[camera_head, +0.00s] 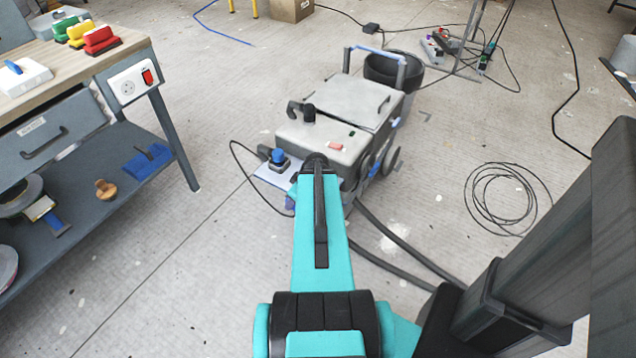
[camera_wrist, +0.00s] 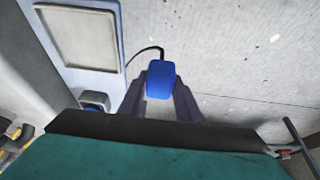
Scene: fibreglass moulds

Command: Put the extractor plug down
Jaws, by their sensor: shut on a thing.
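The extractor plug (camera_wrist: 161,80) is a blue block with a black cable behind it, in the middle of the wrist view. My gripper (camera_wrist: 160,98) is shut on it, one dark finger on each side. The plug hangs over the pale floor, beside a light panel (camera_wrist: 121,28). In the head view my arm hides most of the gripper, and I cannot make out the plug there. The grey extractor (camera_head: 335,138) stands just beyond my arm's end. A pale plate (camera_head: 268,178) at its left side carries a blue-topped fitting (camera_head: 278,157).
A workbench (camera_head: 130,42) with coloured blocks and a wall-type socket (camera_head: 133,82) stands at left. A black bin (camera_head: 390,70) is behind the extractor. Coiled cable (camera_head: 505,198) lies on the floor at right. Floor between bench and extractor is mostly clear, apart from a looping cable (camera_head: 236,160).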

